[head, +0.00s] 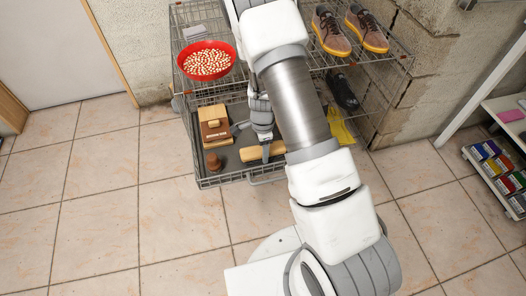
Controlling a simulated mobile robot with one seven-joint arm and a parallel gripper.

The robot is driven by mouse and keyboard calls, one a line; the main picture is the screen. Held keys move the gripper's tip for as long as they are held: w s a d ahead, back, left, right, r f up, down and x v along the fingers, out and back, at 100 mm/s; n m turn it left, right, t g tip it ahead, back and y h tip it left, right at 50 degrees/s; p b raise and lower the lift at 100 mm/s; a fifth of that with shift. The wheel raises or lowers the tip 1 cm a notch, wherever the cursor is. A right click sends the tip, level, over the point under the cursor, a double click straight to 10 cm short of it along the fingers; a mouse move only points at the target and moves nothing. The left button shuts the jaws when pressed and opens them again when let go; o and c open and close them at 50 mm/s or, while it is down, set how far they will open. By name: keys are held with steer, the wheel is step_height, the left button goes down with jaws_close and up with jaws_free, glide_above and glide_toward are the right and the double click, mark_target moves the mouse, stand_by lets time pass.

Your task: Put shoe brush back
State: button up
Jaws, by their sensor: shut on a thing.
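My gripper (265,150) reaches down into the lower wire basket of the rack. It is shut on a long tan wooden piece, which looks like the shoe brush (248,154). The brush lies level, low over or on the dark basket floor; I cannot tell whether it touches. Its bristles are not visible, and the gripper finger covers its middle. My arm hides part of the basket to the right of it.
The wire rack (207,183) also holds a brown wooden box (213,125) and a brown knobbed item (213,162). On its upper shelf are a red bowl (234,57) and brown shoes (331,32). A dark shoe (342,91) and yellow cloth (341,130) are at right.

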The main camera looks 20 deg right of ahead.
steer(key=shift+f, duration=0.15)
steer(key=o, duration=1.3)
steer(key=shift+f, duration=0.15)
